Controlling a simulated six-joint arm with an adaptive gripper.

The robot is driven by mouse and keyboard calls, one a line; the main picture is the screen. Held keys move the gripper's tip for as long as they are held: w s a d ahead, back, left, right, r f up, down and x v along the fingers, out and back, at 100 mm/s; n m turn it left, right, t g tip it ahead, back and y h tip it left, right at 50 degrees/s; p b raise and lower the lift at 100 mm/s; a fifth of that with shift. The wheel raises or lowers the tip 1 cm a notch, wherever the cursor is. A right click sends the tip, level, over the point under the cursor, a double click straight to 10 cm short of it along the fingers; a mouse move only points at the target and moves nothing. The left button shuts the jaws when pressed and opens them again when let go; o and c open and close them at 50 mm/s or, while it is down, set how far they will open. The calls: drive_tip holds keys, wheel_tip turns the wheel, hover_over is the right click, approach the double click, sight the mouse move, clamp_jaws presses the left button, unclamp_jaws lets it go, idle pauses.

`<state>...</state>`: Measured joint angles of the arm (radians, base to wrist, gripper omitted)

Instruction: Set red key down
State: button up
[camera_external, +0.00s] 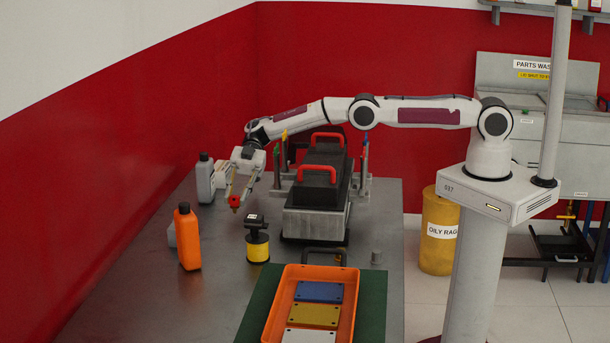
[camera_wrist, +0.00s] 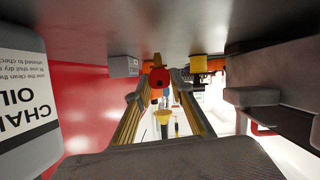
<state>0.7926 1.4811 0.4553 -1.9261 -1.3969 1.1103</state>
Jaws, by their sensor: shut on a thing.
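The red key (camera_external: 235,200) is between the fingertips of my gripper (camera_external: 236,192) at the left of the external view. A narrow brass-coloured part points down from its red head. My gripper is shut on the key and points downward. The key seems to be a little above the grey table (camera_external: 200,300), but its exact height is hard to tell.
A grey bottle (camera_external: 204,180) stands left of my gripper, an orange bottle (camera_external: 188,240) nearer the camera. A black-and-yellow canister (camera_external: 257,243) is right of it. The engine block with red handles (camera_external: 318,190) stands further right. An orange tray (camera_external: 274,318) holds coloured plates in front.

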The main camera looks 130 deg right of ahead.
drive_tip(key=shift+f, duration=0.75)
drive_tip(key=shift+f, duration=0.1)
drive_tip(key=o, duration=1)
drive_tip(key=shift+o, duration=0.2)
drive_tip(key=shift+s+d+r, duration=0.15)
drive_tip(key=shift+r, duration=0.05)
drive_tip(key=v, duration=1.1)
drive_tip(key=shift+s+d+r, duration=0.15)
drive_tip(key=shift+s+r, duration=0.05)
